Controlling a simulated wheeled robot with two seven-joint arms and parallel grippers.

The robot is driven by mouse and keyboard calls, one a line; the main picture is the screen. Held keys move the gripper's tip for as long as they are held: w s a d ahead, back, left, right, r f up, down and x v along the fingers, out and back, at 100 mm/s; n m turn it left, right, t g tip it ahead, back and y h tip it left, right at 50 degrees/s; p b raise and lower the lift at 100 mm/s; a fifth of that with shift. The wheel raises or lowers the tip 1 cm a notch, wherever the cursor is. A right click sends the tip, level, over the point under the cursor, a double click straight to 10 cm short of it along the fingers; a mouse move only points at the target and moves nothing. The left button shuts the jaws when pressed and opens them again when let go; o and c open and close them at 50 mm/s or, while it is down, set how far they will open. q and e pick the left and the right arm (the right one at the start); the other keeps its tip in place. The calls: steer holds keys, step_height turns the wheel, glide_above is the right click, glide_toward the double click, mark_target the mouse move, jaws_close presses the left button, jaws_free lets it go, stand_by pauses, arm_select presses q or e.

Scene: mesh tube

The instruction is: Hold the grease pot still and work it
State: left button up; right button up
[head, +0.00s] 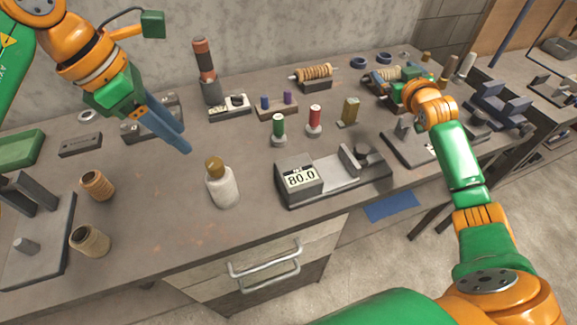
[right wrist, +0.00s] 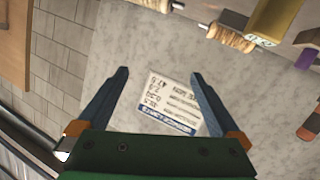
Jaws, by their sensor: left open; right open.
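A small white bottle-like pot with a brown-gold cap (head: 222,185) stands upright near the front edge of the bench; I take it for the grease pot. My left gripper (head: 184,148) hangs up and left of it in the head view, apart from it, with blue fingers open and empty. My right gripper is at the back right of the bench, far from the pot, its fingers mostly hidden in the head view. In the right wrist view the right gripper (right wrist: 160,74) is open and empty, facing a pale surface with a printed card (right wrist: 172,103).
The bench (head: 165,220) is clear between cones and pot.

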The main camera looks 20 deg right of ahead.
steer(key=w+a+r+t+y, duration=0.1)
steer(key=w+a+t+y, duration=0.15)
steer(key=a+y, duration=0.8)
steer(key=m+g+y, duration=0.2)
steer(key=m+y, duration=0.3)
steer(key=m, duration=2.4)
glide_above(233, 195)
steer(key=v, duration=0.2)
steer(key=shift+h, duration=0.25)
step_height(233, 195, down, 5)
steer(key=shift+f, duration=0.2)
step_height(233, 195, down, 6)
steer(key=shift+a, duration=0.1)
steer(key=shift+a+f, duration=0.1)
steer(key=shift+f, duration=0.1)
step_height(233, 195, down, 2)
steer(key=shift+f, duration=0.1)
steer(key=x, duration=0.6)
steer(key=shift+w+a+r, duration=0.1)
steer(key=shift+w+r, duration=0.15)
steer(key=shift+w, duration=0.15)
steer(key=shift+w+a, duration=0.15)
